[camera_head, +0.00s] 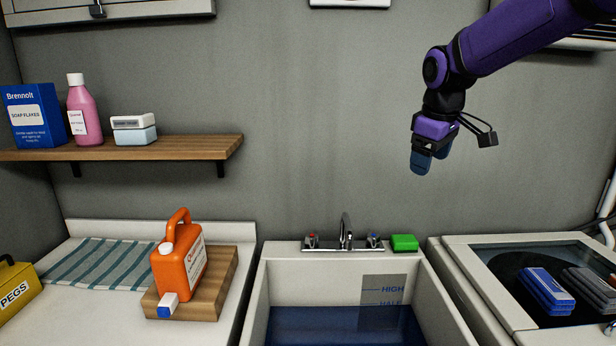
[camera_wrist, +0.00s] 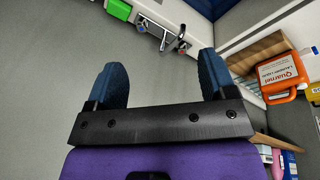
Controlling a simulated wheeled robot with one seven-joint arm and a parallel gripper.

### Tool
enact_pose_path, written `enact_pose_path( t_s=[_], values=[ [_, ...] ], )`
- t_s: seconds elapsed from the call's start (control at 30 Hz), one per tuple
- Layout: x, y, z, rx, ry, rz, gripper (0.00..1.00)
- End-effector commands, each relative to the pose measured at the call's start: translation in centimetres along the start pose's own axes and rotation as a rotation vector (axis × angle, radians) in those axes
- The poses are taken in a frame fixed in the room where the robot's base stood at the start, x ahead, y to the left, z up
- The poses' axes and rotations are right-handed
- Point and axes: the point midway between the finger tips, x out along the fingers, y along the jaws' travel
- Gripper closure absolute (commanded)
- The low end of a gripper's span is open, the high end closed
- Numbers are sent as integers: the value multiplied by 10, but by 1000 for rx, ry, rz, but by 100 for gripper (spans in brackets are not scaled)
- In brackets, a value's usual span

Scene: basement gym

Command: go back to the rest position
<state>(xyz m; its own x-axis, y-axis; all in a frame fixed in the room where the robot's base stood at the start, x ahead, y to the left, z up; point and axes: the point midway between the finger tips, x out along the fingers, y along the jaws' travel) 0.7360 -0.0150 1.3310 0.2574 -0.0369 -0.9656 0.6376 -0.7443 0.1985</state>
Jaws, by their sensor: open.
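My gripper (camera_head: 431,161) hangs in the air in front of the grey wall, above and right of the sink in the head view, on my purple arm. In the wrist view my gripper (camera_wrist: 165,80) shows its two blue fingers spread apart. Nothing is between them. The gripper touches nothing that I can see.
A sink (camera_head: 254,318) holding dark blue water stands below, with a tap (camera_head: 346,235) and a green sponge (camera_head: 404,243) behind it. An orange jug (camera_head: 180,266) stands on a wooden board (camera_head: 222,283) at left. A wooden shelf (camera_head: 190,147) holds several packages. Air around the gripper is clear.

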Motion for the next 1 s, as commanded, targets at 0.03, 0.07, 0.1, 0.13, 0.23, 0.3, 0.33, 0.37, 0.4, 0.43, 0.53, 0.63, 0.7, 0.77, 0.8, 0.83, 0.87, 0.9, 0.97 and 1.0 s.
enact_pose_path(
  t_s=[0.03, 0.07, 0.1, 0.13, 0.23, 0.3, 0.33, 0.37, 0.4, 0.43, 0.53, 0.63, 0.7, 0.77, 0.8, 0.83, 0.87, 0.9, 0.97, 1.0],
  values=[
    [-12, -9, 14, 32, 5, 16, 23],
    [-17, -13, 22, 54, 6, 23, 23],
    [-24, -19, 32, 83, 9, 32, 23],
    [-29, -23, 40, 105, 13, 39, 23],
    [-44, -39, 67, 180, 26, 56, 23],
    [-53, -50, 87, 233, 37, 67, 23],
    [-56, -55, 95, 256, 42, 70, 23],
    [-59, -60, 104, 279, 48, 74, 23],
    [-62, -66, 115, 310, 55, 77, 23],
    [-65, -71, 123, 332, 62, 79, 23],
    [-71, -88, 152, 412, 86, 83, 23],
    [-74, -105, 180, 489, 112, 81, 23],
    [-74, -116, 198, 543, 133, 77, 23],
    [-73, -126, 213, 587, 150, 71, 23],
    [-72, -132, 222, 614, 160, 66, 23],
    [-71, -136, 229, 632, 168, 62, 23],
    [-70, -140, 234, 650, 174, 58, 23],
    [-68, -145, 241, 670, 182, 54, 23],
    [-66, -150, 249, 696, 192, 48, 23],
    [-65, -153, 253, 708, 197, 44, 23]
  ],
)
